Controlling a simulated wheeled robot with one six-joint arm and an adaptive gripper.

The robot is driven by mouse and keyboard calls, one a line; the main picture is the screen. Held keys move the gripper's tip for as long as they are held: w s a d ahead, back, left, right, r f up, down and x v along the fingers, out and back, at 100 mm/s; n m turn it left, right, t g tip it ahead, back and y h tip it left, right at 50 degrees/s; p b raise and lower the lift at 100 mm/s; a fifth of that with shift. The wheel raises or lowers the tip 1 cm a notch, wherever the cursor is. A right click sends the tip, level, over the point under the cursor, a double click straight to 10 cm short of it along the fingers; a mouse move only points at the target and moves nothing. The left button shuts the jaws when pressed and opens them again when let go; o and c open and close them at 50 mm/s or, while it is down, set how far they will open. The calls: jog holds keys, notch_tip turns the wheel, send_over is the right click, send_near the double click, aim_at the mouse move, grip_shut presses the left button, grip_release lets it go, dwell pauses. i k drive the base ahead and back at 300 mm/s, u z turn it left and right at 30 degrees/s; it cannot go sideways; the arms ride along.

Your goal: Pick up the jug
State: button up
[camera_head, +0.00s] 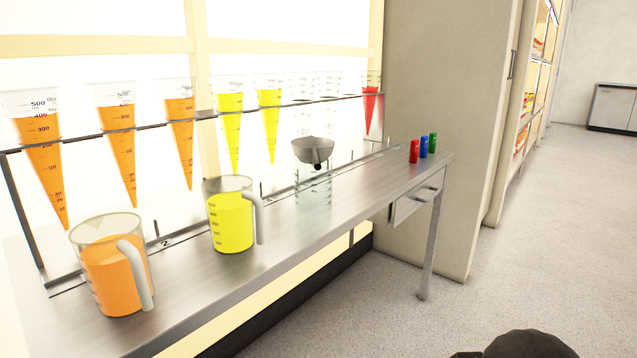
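Two jugs stand upright on the metal table (290,225). The nearer jug, at the left, holds orange juice (108,280) and has a pale handle on its right side. The other jug, right of it and farther back, holds yellow juice (228,222), with its handle also on the right. A clear vessel (314,190) with a grey funnel-like bowl (313,150) on top stands farther along the table. A dark rounded shape at the bottom right edge may be part of my arm; my gripper's fingers do not show.
A rack rail (150,127) behind the jugs holds several cones of orange, yellow, clear and red liquid. Small red (414,151), blue (424,147) and green (432,143) items stand at the table's far end. The floor (400,325) right of the table is clear.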

aim_at(230, 200)
jog(key=u, duration=1.55)
jog(key=k, duration=0.7)
jog(key=z, duration=0.8)
jog(key=i, duration=0.45)
